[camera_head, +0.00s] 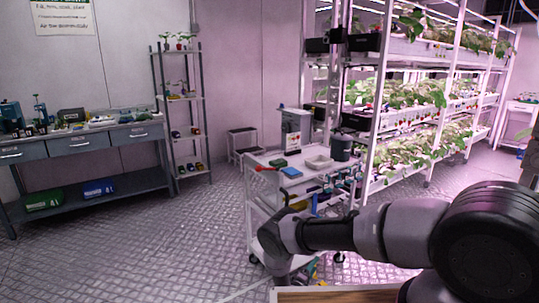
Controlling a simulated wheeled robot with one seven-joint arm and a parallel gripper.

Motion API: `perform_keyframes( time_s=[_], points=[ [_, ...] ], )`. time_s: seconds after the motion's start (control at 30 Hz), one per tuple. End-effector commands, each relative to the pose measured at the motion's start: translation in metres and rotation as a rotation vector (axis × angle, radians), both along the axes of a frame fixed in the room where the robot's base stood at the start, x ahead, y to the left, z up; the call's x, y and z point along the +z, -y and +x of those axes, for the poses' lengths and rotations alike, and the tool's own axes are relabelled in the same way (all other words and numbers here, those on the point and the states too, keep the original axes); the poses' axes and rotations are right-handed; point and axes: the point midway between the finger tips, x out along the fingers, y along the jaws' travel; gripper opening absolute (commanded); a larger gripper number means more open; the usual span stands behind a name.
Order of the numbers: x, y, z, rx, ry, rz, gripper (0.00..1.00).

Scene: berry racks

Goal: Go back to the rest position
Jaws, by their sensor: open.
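My arm reaches in from the right edge across the lower part of the head view, with its grey and black links running left. Its leftmost visible part is a rounded grey joint in front of the white cart (262,203). I cannot make out any gripper fingers, so my gripper is not in view. I see nothing held.
The cart carries a box-shaped device (291,131), a grey tray (318,162) and a dark pot (341,147). Plant racks (378,90) stand behind it. A workbench (90,141) and narrow shelf (182,98) stand left. The floor (150,240) at left is clear.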

Motion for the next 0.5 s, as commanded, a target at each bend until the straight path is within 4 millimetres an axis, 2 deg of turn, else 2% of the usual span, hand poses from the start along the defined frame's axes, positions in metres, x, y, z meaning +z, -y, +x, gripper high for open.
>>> perform_keyframes(
  time_s=[0.27,0.37,0.5],
  points=[
    [0.037,-0.019,0.042,-0.015,0.023,0.160,0.63],
    [0.056,-0.026,0.061,-0.022,0.032,0.241,0.63],
    [0.098,-0.039,0.097,-0.033,0.050,0.393,0.63]
  ],
)
